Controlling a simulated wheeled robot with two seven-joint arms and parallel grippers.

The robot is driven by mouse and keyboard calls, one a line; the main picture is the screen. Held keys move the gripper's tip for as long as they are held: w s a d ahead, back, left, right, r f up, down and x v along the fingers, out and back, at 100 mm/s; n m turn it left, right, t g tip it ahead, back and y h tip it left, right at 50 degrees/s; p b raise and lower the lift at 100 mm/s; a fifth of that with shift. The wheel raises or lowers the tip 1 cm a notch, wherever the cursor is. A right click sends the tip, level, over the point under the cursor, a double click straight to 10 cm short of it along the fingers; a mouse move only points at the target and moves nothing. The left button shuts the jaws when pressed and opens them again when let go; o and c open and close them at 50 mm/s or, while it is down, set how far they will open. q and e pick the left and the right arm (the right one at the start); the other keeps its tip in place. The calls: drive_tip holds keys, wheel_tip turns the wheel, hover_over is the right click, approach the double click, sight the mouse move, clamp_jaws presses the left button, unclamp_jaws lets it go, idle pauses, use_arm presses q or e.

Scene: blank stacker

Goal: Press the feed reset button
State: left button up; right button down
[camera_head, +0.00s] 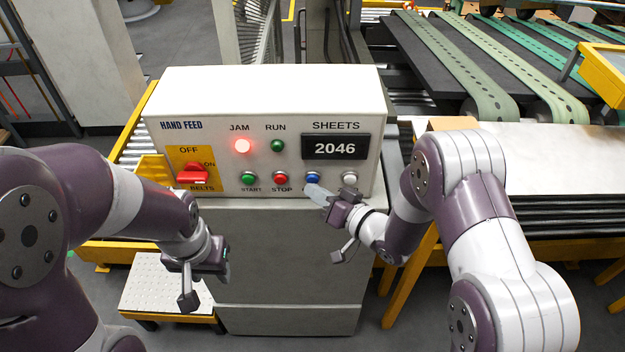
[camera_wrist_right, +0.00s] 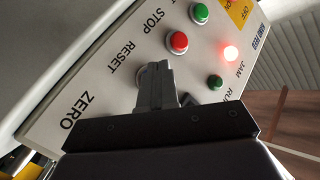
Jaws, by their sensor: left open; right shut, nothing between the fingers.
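The feed reset button is the blue one (camera_head: 312,177) on the low row of the white HAND FEED panel (camera_head: 200,145). Its label in the head view is mostly covered by my right gripper (camera_head: 314,191), whose closed fingertips are just below and in front of it. In the right wrist view the shut, empty fingers (camera_wrist_right: 153,80) point at the panel beside the word RESET and hide the button; whether they touch it I cannot tell. The JAM lamp (camera_head: 242,146) glows red, and the SHEETS display (camera_head: 335,148) reads 2046. My left gripper (camera_head: 215,262) is open, low in front of the cabinet.
Close beside the blue button are the red STOP button (camera_head: 281,178) and the white button (camera_head: 349,179). Further left are the green START button (camera_head: 248,178) and the red BELTS switch (camera_head: 193,174). A stack of sheets (camera_head: 565,170) and conveyor belts stand to the right.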

drive_tip(key=shift+w, duration=0.5)
idle(0.6)
drive_tip(key=shift+s, duration=0.9)
drive_tip(key=s+p, duration=0.1)
drive_tip(key=s, duration=0.4)
idle(0.8)
